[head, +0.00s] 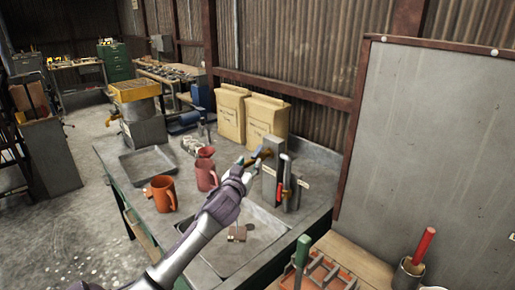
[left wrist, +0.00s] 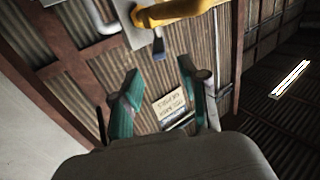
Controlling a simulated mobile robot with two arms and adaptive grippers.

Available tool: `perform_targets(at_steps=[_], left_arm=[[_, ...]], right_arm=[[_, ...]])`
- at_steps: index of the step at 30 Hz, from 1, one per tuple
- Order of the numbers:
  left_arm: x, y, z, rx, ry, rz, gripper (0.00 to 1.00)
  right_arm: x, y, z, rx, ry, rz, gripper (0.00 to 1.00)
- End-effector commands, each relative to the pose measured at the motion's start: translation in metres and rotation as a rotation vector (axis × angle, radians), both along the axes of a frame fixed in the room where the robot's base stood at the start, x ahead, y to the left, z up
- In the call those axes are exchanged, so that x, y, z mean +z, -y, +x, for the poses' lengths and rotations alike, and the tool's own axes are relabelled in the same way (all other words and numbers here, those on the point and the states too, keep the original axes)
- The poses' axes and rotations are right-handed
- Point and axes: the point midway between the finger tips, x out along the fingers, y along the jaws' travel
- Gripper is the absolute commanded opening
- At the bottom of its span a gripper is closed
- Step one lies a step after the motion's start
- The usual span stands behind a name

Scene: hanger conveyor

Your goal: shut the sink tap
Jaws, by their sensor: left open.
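The sink basin (head: 270,222) is set into the grey bench. Behind it stands a grey tap block (head: 269,184) with an upright pipe (head: 288,168) and a red part low on its front. A yellow tap handle (left wrist: 178,10) shows at the top of the left wrist view, beside a grey plate. My left gripper (head: 256,158) is at the upper left of the block, close to the handle. In the left wrist view its teal fingers (left wrist: 158,68) are open with nothing between them, and the handle lies beyond their tips. Contact cannot be told. My right gripper is not in view.
An orange mug (head: 162,194) and a reddish mug (head: 206,176) stand left of my left arm. Two paper sacks (head: 265,122) stand behind the tap. A grey panel (head: 440,130) rises at right. A crate with a green-handled tool (head: 302,252) is at front right.

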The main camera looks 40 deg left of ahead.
Motion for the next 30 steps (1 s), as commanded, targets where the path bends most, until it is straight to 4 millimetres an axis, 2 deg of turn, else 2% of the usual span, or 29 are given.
perform_targets(at_steps=[2, 5, 12, 17, 26, 30], left_arm=[[0.004, -0.009, 0.018, 0.003, 0.0, 0.0, 0.44], [0.004, -0.018, 0.037, 0.003, -0.001, 0.0, 0.44], [0.002, -0.033, 0.07, 0.002, -0.001, 0.0, 0.44], [0.001, -0.038, 0.079, 0.001, -0.001, 0.0, 0.44], [0.0, -0.038, 0.082, 0.0, -0.001, 0.0, 0.44], [0.0, -0.038, 0.081, 0.0, -0.001, 0.0, 0.24]], right_arm=[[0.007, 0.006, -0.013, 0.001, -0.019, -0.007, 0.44], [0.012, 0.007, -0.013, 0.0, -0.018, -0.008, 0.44], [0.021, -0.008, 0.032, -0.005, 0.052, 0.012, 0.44], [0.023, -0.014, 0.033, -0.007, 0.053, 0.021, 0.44], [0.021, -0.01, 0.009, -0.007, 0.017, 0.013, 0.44], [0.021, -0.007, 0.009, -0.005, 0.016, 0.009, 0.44]])
